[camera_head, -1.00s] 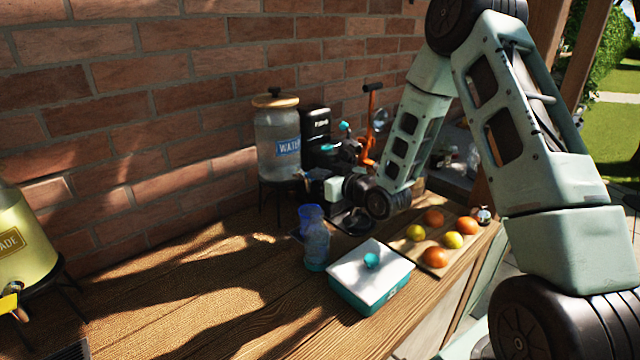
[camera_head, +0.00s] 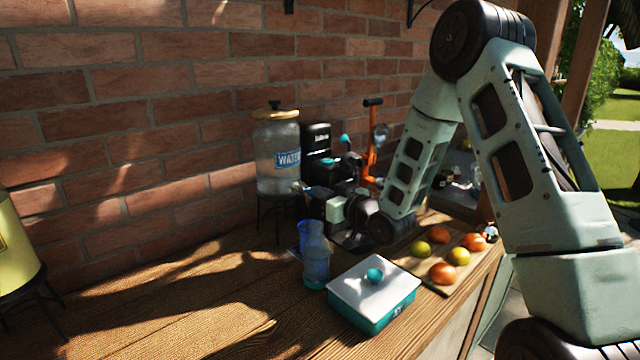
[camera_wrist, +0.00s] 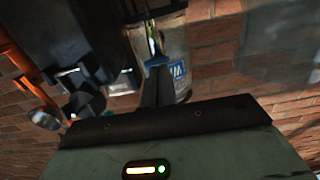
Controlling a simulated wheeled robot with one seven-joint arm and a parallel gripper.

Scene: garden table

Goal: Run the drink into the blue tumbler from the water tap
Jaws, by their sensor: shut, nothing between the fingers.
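The clear water dispenser (camera_head: 275,178), with a wooden lid and a blue WATER label, stands on a dark stand against the brick wall. In the wrist view the dispenser (camera_wrist: 174,48) is straight ahead. The blue tumbler (camera_head: 314,262) stands upright on the wooden table in front of the dispenser, on or beside a dark flat piece. What it holds is unclear. My gripper (camera_head: 301,188) is shut and empty at the front of the dispenser, close to its tap. In the wrist view my gripper's fingertips (camera_wrist: 155,68) overlap the tap area; contact is unclear.
A white-lidded teal box (camera_head: 372,290) is right of the tumbler. A board (camera_head: 432,284) with oranges and lemons lies farther right. A black machine (camera_head: 316,140) and an orange-handled press (camera_head: 370,145) stand behind my wrist. A yellow dispenser (camera_head: 15,245) is at far left. The front-left tabletop is clear.

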